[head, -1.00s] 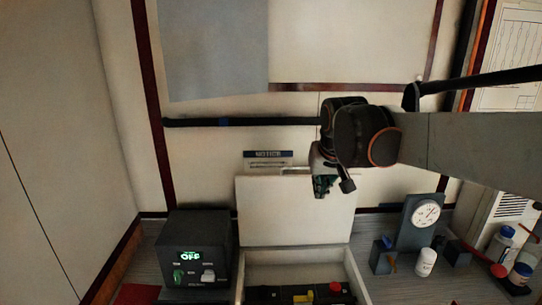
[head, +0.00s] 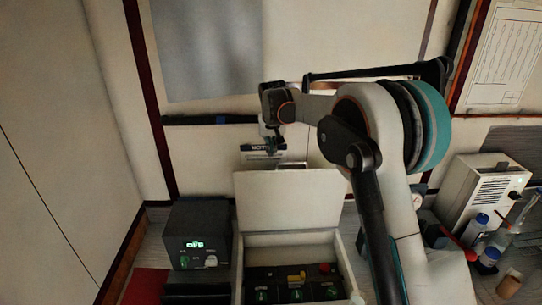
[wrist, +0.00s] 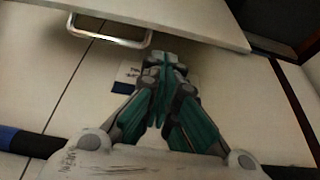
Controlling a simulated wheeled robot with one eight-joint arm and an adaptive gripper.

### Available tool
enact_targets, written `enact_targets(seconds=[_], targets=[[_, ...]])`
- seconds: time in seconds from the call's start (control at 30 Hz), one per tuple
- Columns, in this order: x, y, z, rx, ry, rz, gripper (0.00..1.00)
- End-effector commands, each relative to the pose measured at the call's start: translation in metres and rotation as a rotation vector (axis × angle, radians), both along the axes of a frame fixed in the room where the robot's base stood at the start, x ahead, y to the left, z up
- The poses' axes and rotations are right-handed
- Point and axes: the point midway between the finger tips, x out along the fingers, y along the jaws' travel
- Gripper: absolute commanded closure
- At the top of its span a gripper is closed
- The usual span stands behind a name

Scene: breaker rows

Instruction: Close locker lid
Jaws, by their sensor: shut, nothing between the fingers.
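The locker is a white box (head: 240,262) on the bench with its lid (head: 290,202) standing open and upright at the back. A metal handle (head: 292,165) is at the lid's top edge. The wrist view shows the handle (wrist: 112,32) at upper left and a pale panel that looks like the lid (wrist: 190,14) across the top. My gripper (head: 275,147) is above the lid's top edge, left of the handle, in front of the wall label. In the wrist view its teal fingers (wrist: 162,72) are together and empty. I cannot tell whether it touches the lid.
A black box (head: 200,236) reading OFF stands to the left. My arm covers part of the right side. A white vented unit (head: 484,195) and several bottles (head: 473,228) stand at the right.

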Motion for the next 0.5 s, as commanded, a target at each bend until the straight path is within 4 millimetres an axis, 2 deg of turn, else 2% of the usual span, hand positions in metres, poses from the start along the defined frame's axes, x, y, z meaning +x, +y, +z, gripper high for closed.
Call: enact_targets(seconds=[0.17, 0.5], targets=[[0.008, 0.0, -0.019, 0.0, 0.0, 0.0, 1.0], [0.028, -0.001, -0.072, 0.0, -0.001, -0.001, 1.0]])
